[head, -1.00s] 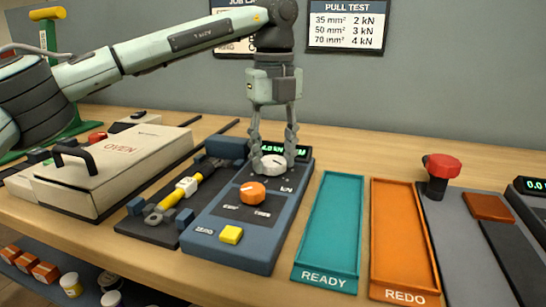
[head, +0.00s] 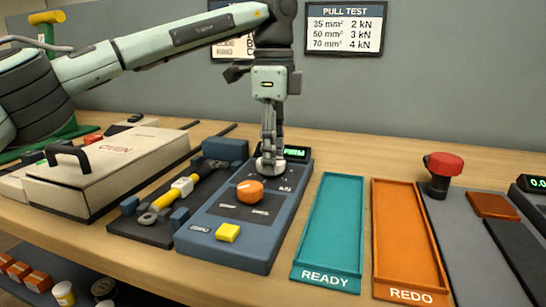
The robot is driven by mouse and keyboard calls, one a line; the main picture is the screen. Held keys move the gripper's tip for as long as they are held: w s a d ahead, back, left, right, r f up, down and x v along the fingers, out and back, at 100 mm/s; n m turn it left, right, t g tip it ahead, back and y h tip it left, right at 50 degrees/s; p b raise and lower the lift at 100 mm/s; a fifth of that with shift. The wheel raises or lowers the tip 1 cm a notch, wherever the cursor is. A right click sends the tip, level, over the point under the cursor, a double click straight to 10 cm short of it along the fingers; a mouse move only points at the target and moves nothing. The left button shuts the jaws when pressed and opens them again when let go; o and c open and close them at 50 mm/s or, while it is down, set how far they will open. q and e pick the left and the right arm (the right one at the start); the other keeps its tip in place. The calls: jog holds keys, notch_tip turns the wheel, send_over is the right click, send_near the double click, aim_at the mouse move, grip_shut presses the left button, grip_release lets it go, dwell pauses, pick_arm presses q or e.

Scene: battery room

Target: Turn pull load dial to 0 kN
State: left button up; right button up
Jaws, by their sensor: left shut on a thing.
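The pull load dial (head: 265,172) is a small white knob near the top of the blue tester box (head: 245,256). My left gripper (head: 270,160) points straight down from above and is shut on this dial, its fingers covering part of it. An orange knob (head: 250,191) and a yellow button (head: 228,232) sit nearer on the same box. My right gripper is not in view.
A crimp tool (head: 172,193) lies in a dark holder left of the tester, beside a cream oven box (head: 100,175). A teal READY tray (head: 312,272) and orange REDO tray (head: 392,281) lie right. A red button (head: 444,164) stands beyond them.

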pick_arm(q)
jog(key=shift+n, duration=1.1)
jog(key=o, duration=1.2)
jog(key=shift+c, duration=0.2)
notch_tip(320, 180, up, 12)
